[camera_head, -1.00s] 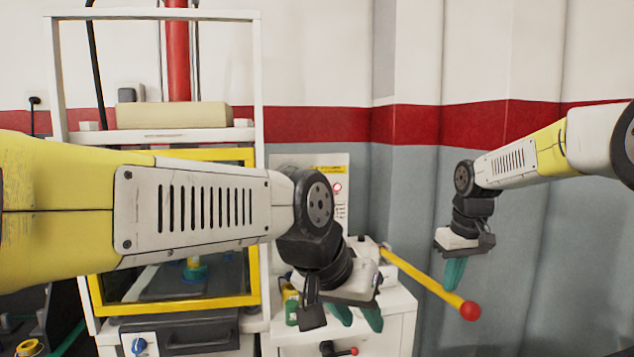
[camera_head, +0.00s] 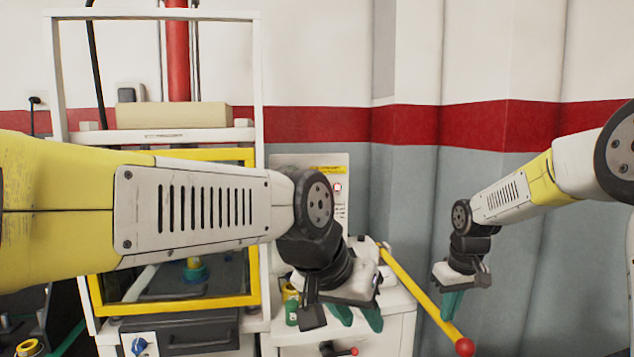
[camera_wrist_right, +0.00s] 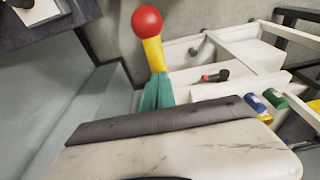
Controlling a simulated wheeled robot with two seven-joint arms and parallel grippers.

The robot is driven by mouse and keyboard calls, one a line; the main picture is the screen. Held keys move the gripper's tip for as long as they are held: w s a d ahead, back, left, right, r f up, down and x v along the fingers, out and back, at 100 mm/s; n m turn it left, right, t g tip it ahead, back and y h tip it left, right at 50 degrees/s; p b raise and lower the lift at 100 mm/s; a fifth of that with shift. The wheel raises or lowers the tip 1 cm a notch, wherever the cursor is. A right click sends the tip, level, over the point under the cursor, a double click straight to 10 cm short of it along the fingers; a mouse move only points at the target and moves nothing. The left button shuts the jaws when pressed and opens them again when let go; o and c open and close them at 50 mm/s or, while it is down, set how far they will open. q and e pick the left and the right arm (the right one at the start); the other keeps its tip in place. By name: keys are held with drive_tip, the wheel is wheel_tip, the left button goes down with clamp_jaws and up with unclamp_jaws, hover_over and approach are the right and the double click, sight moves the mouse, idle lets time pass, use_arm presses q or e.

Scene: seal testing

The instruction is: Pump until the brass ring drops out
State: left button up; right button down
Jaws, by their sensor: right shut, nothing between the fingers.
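The yellow pump lever (camera_head: 418,287) with its red ball end (camera_head: 465,347) slopes down to the right from the white cabinet. My right gripper (camera_head: 452,305) is shut and empty, its teal fingers pointing down at the lever near the ball. In the right wrist view the fingers (camera_wrist_right: 157,93) overlap the lever just below the red ball (camera_wrist_right: 147,21); contact is hard to tell. My left gripper (camera_head: 357,317) hangs open in front of the cabinet.
The white cabinet (camera_head: 390,325) stands right of the press frame (camera_head: 257,70). A small green and yellow bottle (camera_head: 291,308) stands near my left gripper. A red-knobbed handle (camera_head: 352,351) sticks out of the cabinet front. The space right of the lever is clear.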

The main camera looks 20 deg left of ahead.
wheel_tip(320, 180, down, 4)
drive_tip(key=shift+s+d+r, duration=0.1)
drive_tip(key=shift+r, duration=0.05)
drive_tip(key=w+a+v, duration=0.1)
drive_tip(key=w+v, duration=0.1)
drive_tip(key=v, duration=1.1)
drive_tip(key=shift+w+a+r, duration=0.4)
drive_tip(key=shift+a+r, duration=0.05)
drive_tip(key=shift+r, duration=0.05)
drive_tip(key=shift+f, duration=0.1)
drive_tip(key=w+a+v, duration=0.1)
drive_tip(key=v, duration=0.6)
hover_over(447, 324)
drive_tip(key=s+d, duration=0.2)
drive_tip(key=shift+r, duration=0.4)
idle(0.3)
use_arm(q)
drive_tip(key=shift+c, duration=0.3)
use_arm(e)
drive_tip(key=shift+w, duration=0.1)
idle(0.9)
